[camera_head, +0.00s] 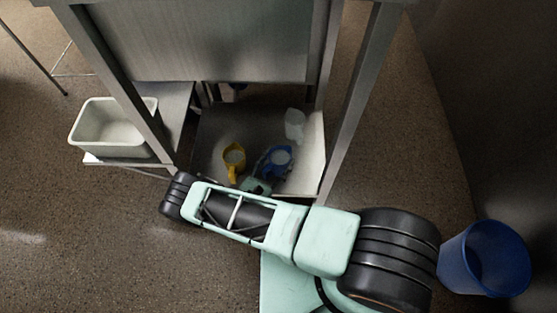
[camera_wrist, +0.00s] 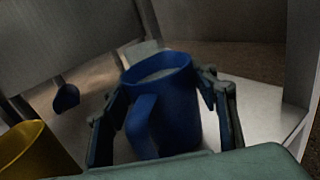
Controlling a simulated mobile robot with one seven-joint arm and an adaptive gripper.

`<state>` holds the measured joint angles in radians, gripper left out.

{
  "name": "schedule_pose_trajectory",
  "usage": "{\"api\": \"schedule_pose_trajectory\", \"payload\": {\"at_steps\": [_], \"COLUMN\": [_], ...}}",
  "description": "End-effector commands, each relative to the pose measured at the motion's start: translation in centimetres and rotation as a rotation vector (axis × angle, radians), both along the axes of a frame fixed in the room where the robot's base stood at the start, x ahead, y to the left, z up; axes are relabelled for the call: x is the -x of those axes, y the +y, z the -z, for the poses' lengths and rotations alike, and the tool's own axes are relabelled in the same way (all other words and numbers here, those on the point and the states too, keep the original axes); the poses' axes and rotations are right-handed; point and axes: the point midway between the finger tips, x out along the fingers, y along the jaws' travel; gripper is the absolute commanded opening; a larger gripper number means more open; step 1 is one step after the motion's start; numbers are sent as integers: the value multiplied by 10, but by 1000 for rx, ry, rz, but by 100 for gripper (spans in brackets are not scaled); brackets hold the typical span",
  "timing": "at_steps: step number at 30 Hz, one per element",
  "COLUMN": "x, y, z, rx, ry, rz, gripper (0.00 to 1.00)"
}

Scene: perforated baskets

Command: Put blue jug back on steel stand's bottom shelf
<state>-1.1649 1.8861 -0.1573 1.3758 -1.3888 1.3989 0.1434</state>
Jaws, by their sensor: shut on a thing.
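The blue jug (camera_wrist: 174,108) stands upright between the two fingers of my gripper (camera_wrist: 168,110), its handle turned toward the wrist camera. My gripper is shut on the jug, one finger on each side. In the head view the blue jug (camera_head: 280,156) is over the bottom shelf (camera_head: 310,178) of the steel stand (camera_head: 333,110), inside its front legs. Whether the jug's base touches the shelf cannot be told. My arm hides part of the shelf's front edge.
A yellow jug (camera_head: 234,157) is close on the left of the blue jug. A clear container (camera_head: 294,124) is behind it on the shelf. A pale tub (camera_head: 104,125) is at the left, and a blue bin (camera_head: 485,258) is on the floor at the right.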

Motion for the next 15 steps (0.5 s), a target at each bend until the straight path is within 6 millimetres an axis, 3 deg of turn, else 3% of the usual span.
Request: {"api": "schedule_pose_trajectory", "payload": {"at_steps": [6, 7, 12, 15], "x": [0, 0, 0, 0], "y": [0, 1, 0, 0], "z": [1, 3, 2, 2], "rx": [1, -1, -1, 0], "ry": [-3, -1, -1, 0], "rz": [-1, -1, 0, 0], "gripper": [10, 55, 72, 72]}}
